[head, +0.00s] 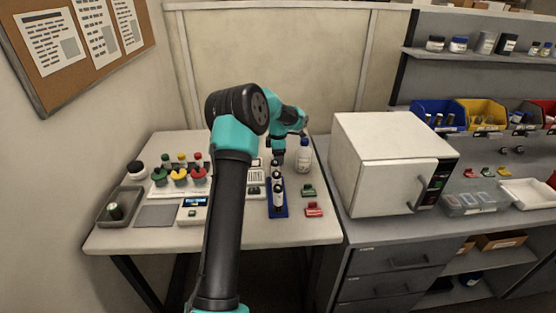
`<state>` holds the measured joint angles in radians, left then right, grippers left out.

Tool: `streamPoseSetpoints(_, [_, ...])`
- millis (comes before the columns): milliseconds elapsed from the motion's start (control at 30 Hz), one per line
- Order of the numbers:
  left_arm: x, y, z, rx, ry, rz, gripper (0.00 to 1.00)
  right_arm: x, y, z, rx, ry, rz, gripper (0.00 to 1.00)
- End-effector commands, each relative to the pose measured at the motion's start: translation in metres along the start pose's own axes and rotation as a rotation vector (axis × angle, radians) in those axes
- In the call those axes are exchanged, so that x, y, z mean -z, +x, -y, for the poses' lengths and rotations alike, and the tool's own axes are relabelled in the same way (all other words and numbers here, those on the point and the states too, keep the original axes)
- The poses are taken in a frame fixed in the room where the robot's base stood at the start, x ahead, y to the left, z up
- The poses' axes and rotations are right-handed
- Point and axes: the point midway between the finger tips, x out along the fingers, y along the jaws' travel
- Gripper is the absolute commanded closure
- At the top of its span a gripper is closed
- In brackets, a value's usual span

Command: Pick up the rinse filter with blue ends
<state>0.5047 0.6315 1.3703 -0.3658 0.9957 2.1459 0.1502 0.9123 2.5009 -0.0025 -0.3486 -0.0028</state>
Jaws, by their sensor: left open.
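I cannot clearly make out a rinse filter with blue ends in the head view. A blue rack (271,211) on the white table holds small dark and white upright pieces (278,192), too small to identify surely. A grey tray (106,219) at the table's left holds a small dark cylinder (115,211). My left gripper (277,169) is open, small in view, and points down over the back of the blue rack. My left arm hides part of the table's middle. My right gripper is out of view.
A white bottle with a blue cap (303,157) stands right of my left wrist. Green and red clips (313,209) lie by the rack. Red, yellow and green-topped items (180,176) stand at left. A white oven-like box (385,165) stands on the grey bench at right.

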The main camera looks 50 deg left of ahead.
Motion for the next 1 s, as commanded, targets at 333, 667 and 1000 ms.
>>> streamPoseSetpoints(333, [-0.0001,-0.0006,-0.0001,0.0,0.0,0.0,0.35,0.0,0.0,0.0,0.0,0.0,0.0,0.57])
streamPoseSetpoints(667, [-0.0001,-0.0006,-0.0001,0.0,0.0,0.0,0.66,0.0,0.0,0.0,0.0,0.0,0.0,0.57])
streamPoseSetpoints(1000, [-0.0001,-0.0007,-0.0001,0.0,0.0,0.0,0.86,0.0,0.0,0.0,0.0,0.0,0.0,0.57])
